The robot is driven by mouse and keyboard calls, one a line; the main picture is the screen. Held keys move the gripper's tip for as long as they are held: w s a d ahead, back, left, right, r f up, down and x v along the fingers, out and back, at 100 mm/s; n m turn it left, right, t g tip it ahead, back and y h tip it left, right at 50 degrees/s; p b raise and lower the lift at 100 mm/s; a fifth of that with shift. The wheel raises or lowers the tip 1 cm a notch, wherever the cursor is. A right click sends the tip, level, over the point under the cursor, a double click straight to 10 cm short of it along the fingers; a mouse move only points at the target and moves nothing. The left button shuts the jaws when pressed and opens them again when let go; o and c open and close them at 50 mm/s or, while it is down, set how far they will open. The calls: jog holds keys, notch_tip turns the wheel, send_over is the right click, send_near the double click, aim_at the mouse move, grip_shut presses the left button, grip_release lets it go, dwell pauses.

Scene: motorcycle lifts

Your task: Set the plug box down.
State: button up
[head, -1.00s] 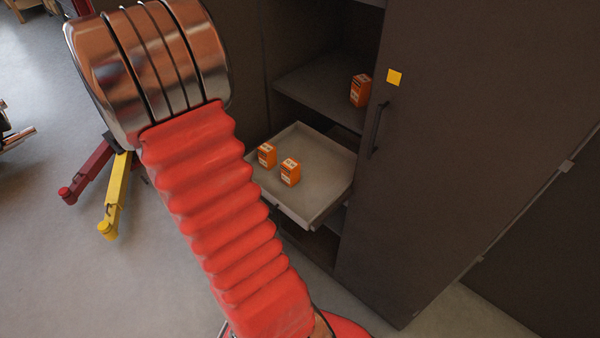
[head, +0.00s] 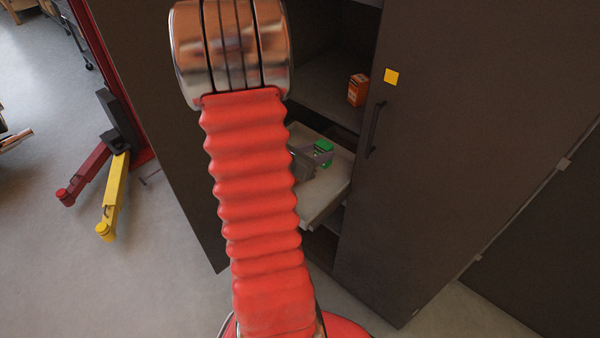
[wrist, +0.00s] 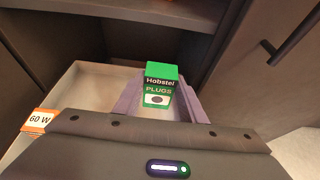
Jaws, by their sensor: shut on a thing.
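The plug box is a small green, black and white carton. In the wrist view the plug box (wrist: 160,88) stands upright between the two fingers of my gripper (wrist: 161,100), with "Hobstel PLUGS" facing the camera. My gripper is shut on it. In the head view the plug box (head: 323,147) shows as a green patch over the pulled-out tray (head: 328,197), partly covered by my gripper (head: 320,156). I cannot tell whether its bottom touches the tray; the base is hidden.
An orange box marked "60 W" (wrist: 39,121) is left of my gripper in the wrist view. Another orange box (head: 357,90) stands on the shelf above the tray. A dark cabinet door (head: 450,130) is at the right. Bare tray floor shows left of the plug box.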

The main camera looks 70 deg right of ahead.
send_over(316, 188)
jog(key=shift+f, duration=2.9)
jog(key=shift+f, duration=2.05)
jog(key=shift+f, duration=0.1)
jog(key=o, duration=1.2)
